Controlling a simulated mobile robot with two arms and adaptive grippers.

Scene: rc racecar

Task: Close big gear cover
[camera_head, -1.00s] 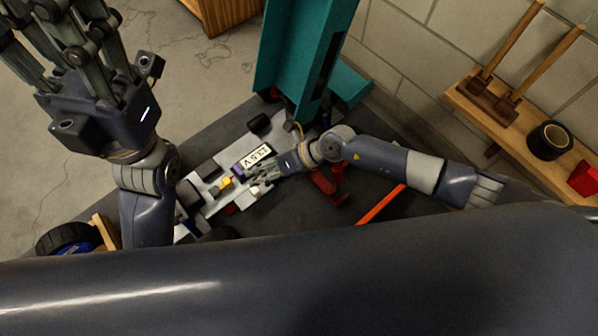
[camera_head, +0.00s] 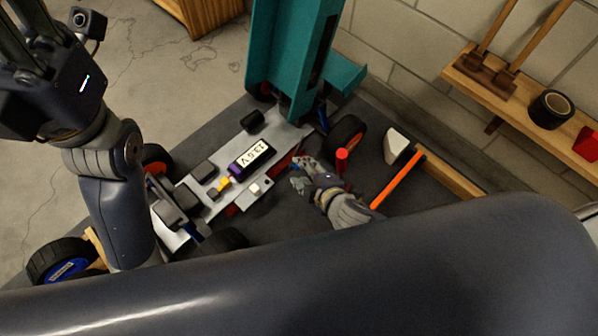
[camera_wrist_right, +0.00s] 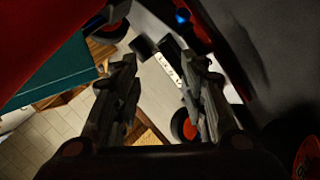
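The car chassis (camera_head: 207,165) lies on the dark tabletop with a purple battery (camera_head: 252,158) on it; the battery label also shows in the wrist view (camera_wrist_right: 167,72). I cannot single out the big gear cover with certainty. A red strip (camera_head: 284,162) lies along the chassis edge. My right gripper (camera_head: 300,172) is just right of the chassis, above the table, apart from the battery. In the wrist view its fingers (camera_wrist_right: 160,62) are spread with nothing between them. My left gripper (camera_head: 25,25) is raised at the upper left, its fingertips cut off by the frame.
A teal machine column (camera_head: 290,55) stands behind the chassis. A wheel (camera_head: 346,135), a red upright part (camera_head: 342,158), an orange bar (camera_head: 398,180) and a white part (camera_head: 397,145) lie to the right. Another wheel (camera_head: 62,262) is at the lower left.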

